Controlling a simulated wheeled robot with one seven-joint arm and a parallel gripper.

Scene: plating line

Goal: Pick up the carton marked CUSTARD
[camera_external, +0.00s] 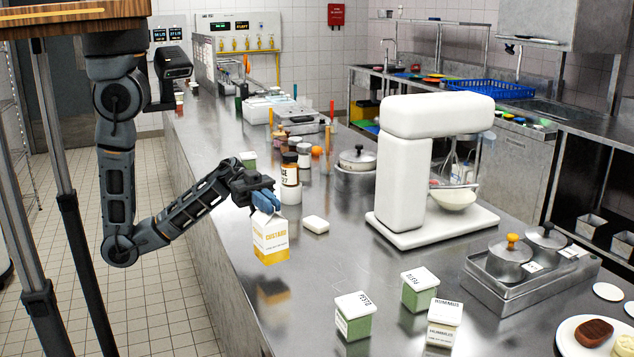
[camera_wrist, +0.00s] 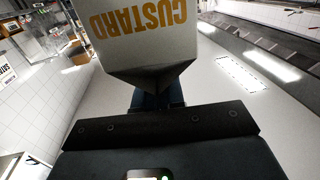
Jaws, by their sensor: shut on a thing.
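The carton marked CUSTARD (camera_external: 271,243) is white with yellow lettering and a yellow lower band. In the external view it hangs upright below my gripper (camera_external: 265,202), whose blue fingers are shut on its top. Its reflection shows in the steel counter below it, so it appears to be held above the surface. In the wrist view the carton (camera_wrist: 150,35) fills the upper middle, with the word CUSTARD upside down. The fingertips are mostly hidden behind the carton's folded top there.
Green-and-white PESTO cartons (camera_external: 354,317) and a HUMMUS carton (camera_external: 444,322) stand at the front of the counter (camera_external: 345,262). A small white block (camera_external: 315,224) lies right of the held carton. A white mixer (camera_external: 430,170) stands further right. Jars (camera_external: 290,180) stand behind my gripper.

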